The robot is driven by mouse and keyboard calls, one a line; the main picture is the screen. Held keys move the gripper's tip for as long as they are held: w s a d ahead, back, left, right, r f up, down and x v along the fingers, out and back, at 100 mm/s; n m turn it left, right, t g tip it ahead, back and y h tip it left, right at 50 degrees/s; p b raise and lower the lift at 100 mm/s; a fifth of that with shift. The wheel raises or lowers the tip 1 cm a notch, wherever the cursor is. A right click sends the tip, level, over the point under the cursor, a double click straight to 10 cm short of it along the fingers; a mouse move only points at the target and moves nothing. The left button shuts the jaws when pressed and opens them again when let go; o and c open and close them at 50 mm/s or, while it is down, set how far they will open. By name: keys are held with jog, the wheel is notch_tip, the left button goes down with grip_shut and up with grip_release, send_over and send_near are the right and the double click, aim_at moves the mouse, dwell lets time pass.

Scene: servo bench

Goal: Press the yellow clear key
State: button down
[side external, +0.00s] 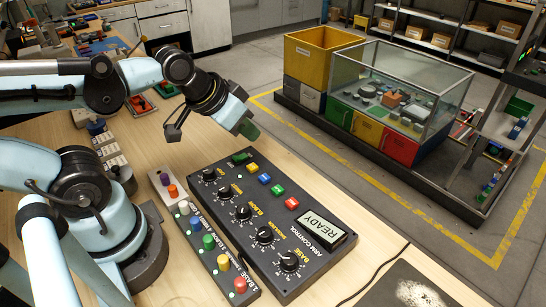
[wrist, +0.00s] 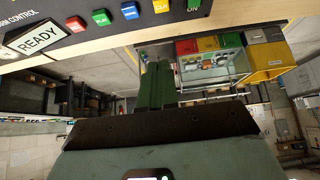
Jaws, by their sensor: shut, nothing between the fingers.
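The yellow clear key (side external: 253,168) is a small square button on the dark control panel (side external: 222,222), between a green rocker switch (side external: 241,157) and a blue key (side external: 264,178). In the wrist view the yellow key (wrist: 161,6) sits at the top edge, partly cut off, with "CLR" on it. My gripper (side external: 249,131) hangs over the panel's far end, its dark green fingertips apart from the keys. In the wrist view my gripper's fingers (wrist: 155,80) are together and empty, below the yellow key in the picture.
A green key (side external: 277,190), a red key (side external: 291,203) and a "READY" display (side external: 321,231) follow along the panel. Several knobs stand on its left half. A strip of coloured buttons (side external: 208,242) lies beside it. A glass case (side external: 403,90) stands beyond the bench.

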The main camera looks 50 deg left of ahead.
aim_at(248, 167)
jog(key=shift+a, duration=0.1)
jog(key=n+h, duration=0.1)
jog(key=a+r+n+t+h, duration=0.1)
jog(key=n, duration=0.1)
jog(key=r+n, duration=0.1)
jog(key=n, duration=0.1)
jog(key=shift+w+a+t+h, duration=0.25)
jog(key=shift+w+t+h, duration=0.05)
jog(key=shift+h, duration=0.1)
jog(key=shift+f, duration=4.35)
jog(key=shift+f, duration=0.15)
jog(key=shift+f, duration=0.3)
